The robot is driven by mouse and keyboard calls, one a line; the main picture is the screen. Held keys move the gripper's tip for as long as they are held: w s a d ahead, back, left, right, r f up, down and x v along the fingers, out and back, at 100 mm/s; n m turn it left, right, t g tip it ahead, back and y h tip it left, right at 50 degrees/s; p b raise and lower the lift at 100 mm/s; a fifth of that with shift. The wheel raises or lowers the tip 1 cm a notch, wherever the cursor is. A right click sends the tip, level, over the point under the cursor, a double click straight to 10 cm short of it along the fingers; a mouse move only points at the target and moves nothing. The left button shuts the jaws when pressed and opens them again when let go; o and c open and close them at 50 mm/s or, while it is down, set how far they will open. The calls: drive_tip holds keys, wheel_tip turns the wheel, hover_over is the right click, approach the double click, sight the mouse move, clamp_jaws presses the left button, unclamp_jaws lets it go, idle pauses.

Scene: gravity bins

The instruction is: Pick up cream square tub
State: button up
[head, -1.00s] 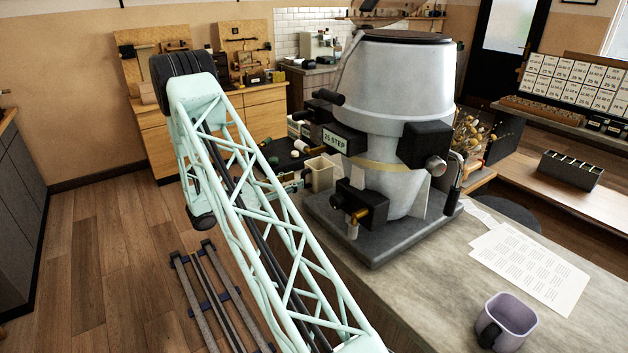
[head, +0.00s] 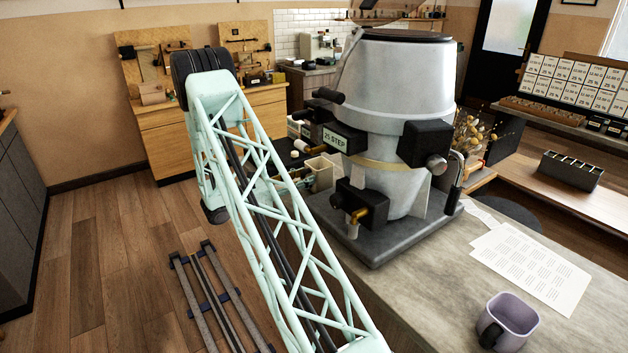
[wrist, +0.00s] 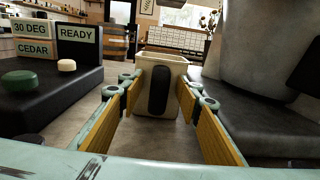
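The cream square tub (head: 322,174) stands upright on the counter, left of the big grey hopper machine. In the wrist view the tub (wrist: 147,74) is straight ahead, with a dark oval patch on its near face. My gripper (wrist: 159,98) is open, with one yellow-padded finger on each side of the tub. The fingertips reach alongside the tub's sides; I cannot tell whether the pads touch it. In the head view my gripper is small and partly hidden by my arm.
The grey hopper machine (head: 395,90) on its dark base (wrist: 270,120) is close on the right. A black block (wrist: 50,95) with green and cream knobs and signs stands on the left. A purple mug (head: 510,318) and paper sheets (head: 530,265) lie farther right on the counter.

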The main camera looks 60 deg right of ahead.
sight(310, 168)
drive_tip(key=shift+c, duration=0.8)
clamp_jaws()
drive_tip(key=shift+r+p, duration=0.35)
drive_tip(key=shift+r, duration=1.15)
drive_tip(key=p+v, duration=0.1)
drive_tip(key=v, duration=1.7)
drive_tip(key=shift+r, duration=0.25)
